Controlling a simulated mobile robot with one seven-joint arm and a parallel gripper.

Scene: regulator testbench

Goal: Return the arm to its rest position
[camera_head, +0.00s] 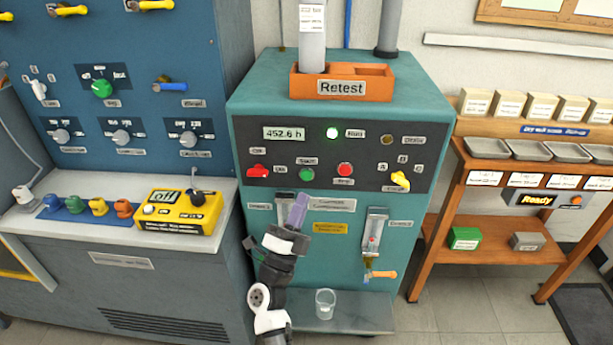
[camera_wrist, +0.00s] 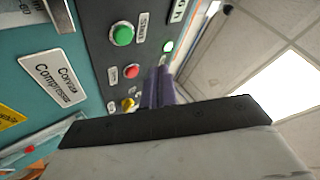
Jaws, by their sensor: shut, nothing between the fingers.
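My gripper (camera_head: 297,210) is shut and empty. Its purple fingers point up in front of the teal compressor cabinet (camera_head: 380,290), just below the dark control panel (camera_head: 322,189). My arm rises from the bottom of the head view and hides part of the cabinet's front. In the wrist view my gripper (camera_wrist: 158,85) has its fingers together beside the panel. The green start button (camera_wrist: 123,35), a red button (camera_wrist: 132,71) and a yellow knob (camera_wrist: 128,105) show there. Contact between the fingers and the panel cannot be told.
A glass beaker (camera_head: 325,304) stands on the low shelf right of my arm. A sight glass with an orange-handled tap (camera_head: 380,274) sticks out at right. A yellow tester (camera_head: 180,211) sits on the left bench. An orange Retest tray (camera_head: 342,86) is on top.

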